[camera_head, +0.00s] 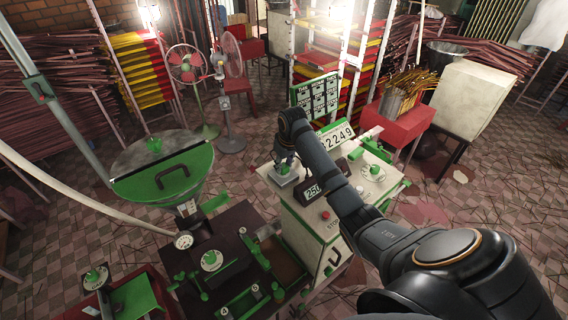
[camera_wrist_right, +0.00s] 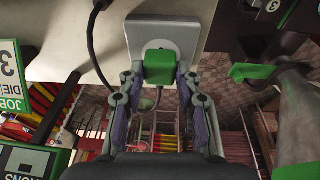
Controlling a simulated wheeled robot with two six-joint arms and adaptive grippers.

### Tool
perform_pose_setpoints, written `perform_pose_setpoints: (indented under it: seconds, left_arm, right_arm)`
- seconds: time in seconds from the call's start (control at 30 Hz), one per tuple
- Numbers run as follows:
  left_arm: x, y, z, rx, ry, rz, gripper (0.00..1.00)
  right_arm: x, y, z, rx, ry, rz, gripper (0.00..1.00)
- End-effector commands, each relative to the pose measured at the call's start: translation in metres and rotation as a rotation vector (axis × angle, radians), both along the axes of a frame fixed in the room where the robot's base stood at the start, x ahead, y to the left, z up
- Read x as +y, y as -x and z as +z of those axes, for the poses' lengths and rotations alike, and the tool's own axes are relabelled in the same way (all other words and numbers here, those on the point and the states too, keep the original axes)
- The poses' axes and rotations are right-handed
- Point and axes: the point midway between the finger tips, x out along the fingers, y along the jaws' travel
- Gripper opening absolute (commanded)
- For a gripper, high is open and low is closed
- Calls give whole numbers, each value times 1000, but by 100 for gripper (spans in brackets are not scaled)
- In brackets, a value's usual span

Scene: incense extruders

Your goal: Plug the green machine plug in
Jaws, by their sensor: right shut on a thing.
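The green plug (camera_wrist_right: 159,67) sits between the fingertips of my right gripper (camera_wrist_right: 160,80) in the right wrist view. The gripper is shut on it. The plug is in front of the pale square socket plate (camera_wrist_right: 165,35) and covers its lower middle. I cannot tell whether the plug is touching or seated in the plate. In the head view my right gripper (camera_head: 285,160) is over the same plate (camera_head: 284,181) on the cream machine's (camera_head: 310,225) top, with a bit of green below the fingers. My left gripper is not in view.
A small "250" display (camera_head: 312,192) and a red button (camera_head: 325,215) are close to the plate. A dark cable (camera_wrist_right: 92,45) hangs left of the plug in the wrist view. A hopper machine with a green lid (camera_head: 162,175) stands to the left.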

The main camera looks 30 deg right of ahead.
Motion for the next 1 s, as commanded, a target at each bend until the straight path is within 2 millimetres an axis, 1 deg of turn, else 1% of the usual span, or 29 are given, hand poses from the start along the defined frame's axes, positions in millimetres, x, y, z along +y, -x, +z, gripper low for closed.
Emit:
perform_pose_setpoints:
  seconds: [0.3, 0.33, 0.5, 0.53, 0.83, 0.93, 1.0]
  left_arm:
    - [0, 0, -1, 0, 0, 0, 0]
    - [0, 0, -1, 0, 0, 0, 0]
    - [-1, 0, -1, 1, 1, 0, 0]
    - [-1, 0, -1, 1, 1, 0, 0]
    - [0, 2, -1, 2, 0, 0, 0]
    - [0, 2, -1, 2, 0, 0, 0]
    - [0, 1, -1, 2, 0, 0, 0]
  right_arm:
    - [0, 0, -7, 0, 0, 0, 0]
    - [0, 0, -7, 0, 0, 0, 35]
    - [0, 0, -6, 0, 0, 0, 58]
    - [0, 0, -6, 0, 0, 0, 60]
    - [0, 0, -5, 0, 0, 0, 60]
    - [0, 2, 4, -2, 1, 1, 60]
    - [0, 5, 15, -3, 2, 1, 60]
